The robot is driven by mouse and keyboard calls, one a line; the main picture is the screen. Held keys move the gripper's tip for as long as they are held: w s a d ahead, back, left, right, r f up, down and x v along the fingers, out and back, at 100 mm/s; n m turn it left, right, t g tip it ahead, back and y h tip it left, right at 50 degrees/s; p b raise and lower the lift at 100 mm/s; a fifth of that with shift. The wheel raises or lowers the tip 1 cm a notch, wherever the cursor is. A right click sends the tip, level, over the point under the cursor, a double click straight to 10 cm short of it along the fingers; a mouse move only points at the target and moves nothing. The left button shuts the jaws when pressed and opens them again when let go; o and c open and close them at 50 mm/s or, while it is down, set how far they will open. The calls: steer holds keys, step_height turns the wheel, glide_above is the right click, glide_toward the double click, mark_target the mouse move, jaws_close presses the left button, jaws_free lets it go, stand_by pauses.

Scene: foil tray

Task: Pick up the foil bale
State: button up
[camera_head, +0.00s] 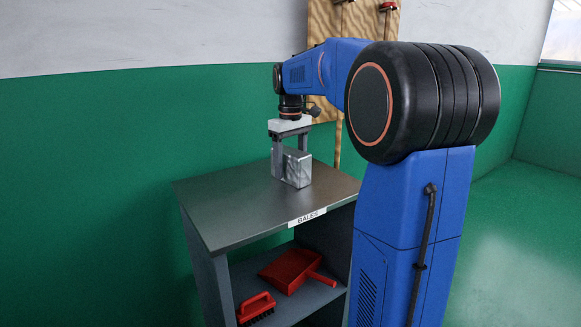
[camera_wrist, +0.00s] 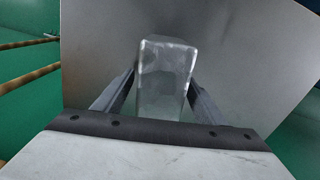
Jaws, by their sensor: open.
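The foil bale (camera_head: 296,170) is a silvery, crinkled block standing on the grey top of the shelf unit labelled BALES (camera_head: 235,222). It also shows in the wrist view (camera_wrist: 164,78), between the two fingers. My gripper (camera_head: 290,160) points straight down over the bale, with one finger on each side of it. In the wrist view, my gripper (camera_wrist: 163,95) is open, and a gap shows between the bale and each finger near the tips. The lower part of the bale is hidden in the wrist view by my gripper's body.
A red dustpan (camera_head: 292,270) and a red brush (camera_head: 255,308) lie on the lower shelf. A wooden board (camera_head: 322,30) with hanging tools is on the wall behind. The rest of the grey top around the bale is clear.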

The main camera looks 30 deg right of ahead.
steer(key=c, duration=1.4)
steer(key=shift+o, duration=0.2)
